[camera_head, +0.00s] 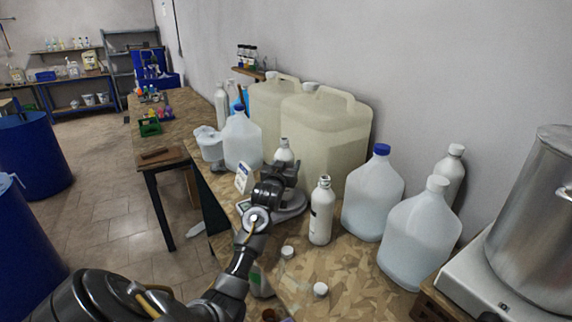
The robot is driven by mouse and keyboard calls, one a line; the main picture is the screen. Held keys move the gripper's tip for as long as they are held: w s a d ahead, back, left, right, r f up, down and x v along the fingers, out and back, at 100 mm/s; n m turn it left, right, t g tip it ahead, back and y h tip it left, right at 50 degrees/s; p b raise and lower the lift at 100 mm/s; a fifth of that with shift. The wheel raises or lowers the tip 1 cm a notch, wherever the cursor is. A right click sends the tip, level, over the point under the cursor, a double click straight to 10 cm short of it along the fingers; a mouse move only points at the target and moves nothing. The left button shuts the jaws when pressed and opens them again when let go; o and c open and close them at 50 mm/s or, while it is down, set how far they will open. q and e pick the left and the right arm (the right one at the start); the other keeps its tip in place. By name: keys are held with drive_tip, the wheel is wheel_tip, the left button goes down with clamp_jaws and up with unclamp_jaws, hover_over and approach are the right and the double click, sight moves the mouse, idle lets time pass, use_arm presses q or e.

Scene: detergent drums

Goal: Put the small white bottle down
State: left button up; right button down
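A small white bottle (284,152) rises upright just behind my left gripper (284,172), over the grey scale (291,208) on the workbench. The fingers are around its body and appear shut on it. Its lower part is hidden by the gripper, so I cannot tell whether its base touches the scale. My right gripper is not in view.
Large cream canisters (325,140) stand behind the scale. Clear jugs with blue (373,195) and white (415,235) caps stand to the right, near a metal pot (535,220). Loose white caps (320,289) lie in front. Some bare bench (350,285) shows at the front right.

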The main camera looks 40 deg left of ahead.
use_arm(q)
drive_tip(key=o, duration=1)
drive_tip(key=shift+f, duration=0.2)
drive_tip(key=shift+c, duration=0.2)
drive_tip(key=o, duration=0.4)
drive_tip(key=shift+r, duration=0.1)
drive_tip(key=b+v, duration=0.2)
drive_tip(key=v, duration=1)
drive_tip(key=shift+r+b, duration=0.15)
drive_tip(key=shift+b, duration=0.15)
